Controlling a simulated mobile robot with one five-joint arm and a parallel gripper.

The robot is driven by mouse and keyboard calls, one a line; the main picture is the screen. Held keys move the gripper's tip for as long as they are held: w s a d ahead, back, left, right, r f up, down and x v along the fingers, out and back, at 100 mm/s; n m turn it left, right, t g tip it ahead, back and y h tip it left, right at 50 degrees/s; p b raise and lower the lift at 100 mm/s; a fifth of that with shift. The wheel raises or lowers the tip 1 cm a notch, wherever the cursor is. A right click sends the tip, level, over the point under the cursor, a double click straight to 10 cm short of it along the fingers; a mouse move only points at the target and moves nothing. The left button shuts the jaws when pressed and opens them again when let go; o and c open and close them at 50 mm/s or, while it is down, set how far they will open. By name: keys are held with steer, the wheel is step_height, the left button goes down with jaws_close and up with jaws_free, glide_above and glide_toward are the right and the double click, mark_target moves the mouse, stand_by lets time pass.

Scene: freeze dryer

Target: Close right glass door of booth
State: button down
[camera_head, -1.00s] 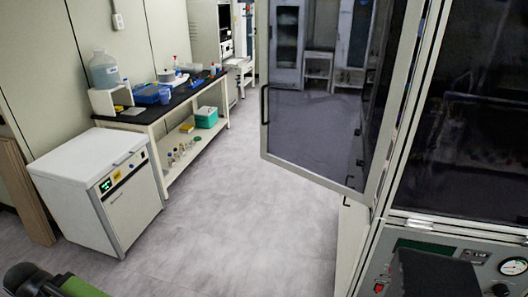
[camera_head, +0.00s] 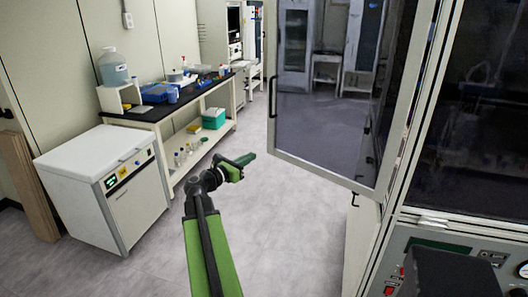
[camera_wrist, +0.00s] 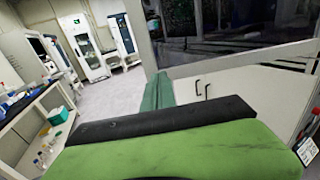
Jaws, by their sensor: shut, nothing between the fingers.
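The glass door (camera_head: 325,135) of the booth (camera_head: 470,130) stands swung open in the head view, with a pale frame and tinted pane. Its dark handle (camera_head: 273,98) is on the free left edge. My gripper (camera_head: 248,158) is shut and empty, left of and below the door's lower free corner, seemingly apart from it. In the wrist view my green gripper (camera_wrist: 158,88) points forward. A dark glass pane with a pale lower frame (camera_wrist: 240,58) shows to its right; I cannot tell whether it is the door or the booth front.
A white chest unit (camera_head: 105,190) and a black-topped bench (camera_head: 190,100) with bottles and boxes stand along the left wall. The control panel (camera_head: 450,262) lies below the booth. Grey floor (camera_head: 285,225) is clear between them. Cabinets (camera_head: 293,50) stand at the back.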

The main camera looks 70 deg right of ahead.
mark_target(277, 142)
steer(key=x, duration=1.3)
steer(key=shift+d, duration=0.15)
